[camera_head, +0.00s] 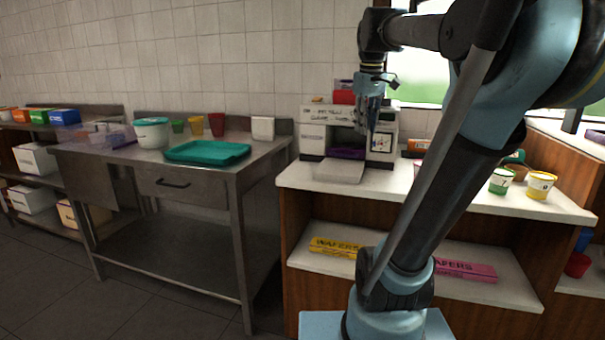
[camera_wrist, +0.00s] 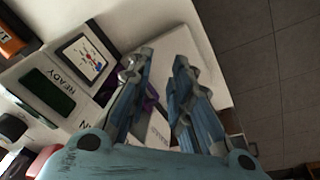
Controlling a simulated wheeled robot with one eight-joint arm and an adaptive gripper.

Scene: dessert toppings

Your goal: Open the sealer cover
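The sealer (camera_head: 313,140) is a white boxy machine on the white counter, with lettering on its upper front. A light flat panel (camera_head: 340,171) sticks out at its front, below a dark opening with a purple item (camera_head: 347,153) inside. My gripper (camera_head: 371,125) hangs pointing down in front of the sealer's right part. In the wrist view my gripper (camera_wrist: 162,62) has its two fingers apart, with the light panel (camera_wrist: 205,60) beyond them. The purple item (camera_wrist: 149,98) shows partly behind the left finger. I cannot tell which part is the cover, or whether a finger touches the sealer.
A red item (camera_head: 344,97) sits on the sealer. Tubs, including a yellow-white one (camera_head: 540,186), stand at the counter's right. Wafer boxes (camera_head: 334,247) lie on the shelf below. A teal tray (camera_head: 207,152) lies on the steel table at left, with a gap between table and counter.

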